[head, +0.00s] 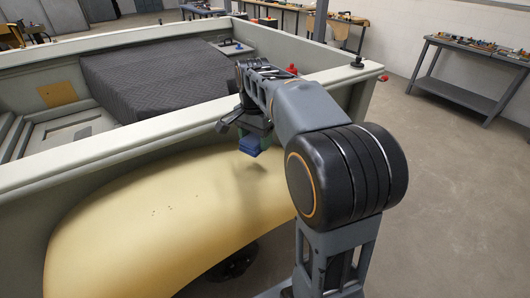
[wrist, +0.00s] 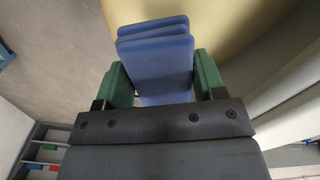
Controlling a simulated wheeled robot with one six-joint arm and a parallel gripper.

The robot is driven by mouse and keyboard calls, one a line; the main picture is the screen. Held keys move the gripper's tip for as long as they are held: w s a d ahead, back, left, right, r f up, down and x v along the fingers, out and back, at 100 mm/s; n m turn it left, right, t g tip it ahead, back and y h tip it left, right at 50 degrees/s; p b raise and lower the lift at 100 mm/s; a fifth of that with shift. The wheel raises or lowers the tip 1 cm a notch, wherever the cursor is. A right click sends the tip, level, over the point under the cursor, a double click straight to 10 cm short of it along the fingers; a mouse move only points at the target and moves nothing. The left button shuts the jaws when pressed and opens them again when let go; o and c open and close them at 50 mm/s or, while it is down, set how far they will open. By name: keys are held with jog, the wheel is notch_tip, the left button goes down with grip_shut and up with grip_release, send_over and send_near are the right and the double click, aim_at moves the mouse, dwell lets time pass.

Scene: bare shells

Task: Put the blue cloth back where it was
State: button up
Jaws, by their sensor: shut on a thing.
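The blue cloth (head: 250,150) is folded in a few flat layers. It hangs below my gripper (head: 252,136) in the head view, over the curved yellow panel on the near side of the grey-green shell. In the wrist view the blue cloth (wrist: 155,60) sits between the two green fingers of my gripper (wrist: 163,80), which is shut on it. A soft shadow lies on the yellow panel (head: 140,225) below and right of the cloth. I cannot tell the exact gap between cloth and panel. My arm hides part of the shell behind it.
The shell's pale rim (head: 130,150) runs just behind my gripper. A dark quilted block (head: 155,78) lies inside the shell. A black knob-like item (head: 357,62) stands on the right rim corner. A workbench (head: 475,50) with small items stands at the right; open floor lies before it.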

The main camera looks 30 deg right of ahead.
aim_at(265, 160)
jog(key=d+f, duration=0.2)
jog(key=f, duration=0.1)
jog(key=shift+w+d+f, duration=0.25)
jog(key=shift+w+d, duration=0.1)
jog(key=shift+d+f, duration=0.15)
jog(key=shift+f, duration=0.8)
jog(key=shift+d+f, duration=0.1)
jog(key=shift+f, duration=0.8)
jog(key=o, duration=0.9)
jog(key=shift+c, duration=0.2)
